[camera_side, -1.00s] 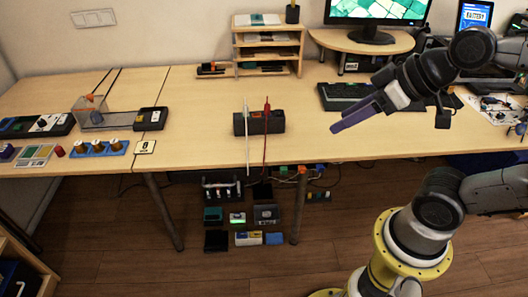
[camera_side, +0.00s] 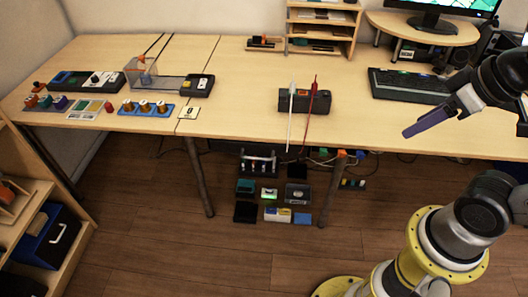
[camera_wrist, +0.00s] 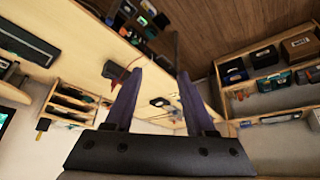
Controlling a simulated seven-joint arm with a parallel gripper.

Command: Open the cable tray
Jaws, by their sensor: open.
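I cannot single out a cable tray for certain. Under the table's front edge, loose cables and small coloured connectors (camera_side: 340,154) show in the side view, partly hidden by the tabletop. My gripper (camera_side: 408,134) hangs above the right part of the table, in front of the keyboard and apart from everything. In the side view its purple fingers overlap. In the wrist view my gripper (camera_wrist: 159,76) shows two purple fingers spread apart with nothing between them.
A black box (camera_side: 291,105) with a white and a red probe stands mid-table. A keyboard (camera_side: 405,86) lies at right. A rack and several small boxes (camera_side: 246,187) are below the table. Shelves (camera_side: 70,235) stand at lower left.

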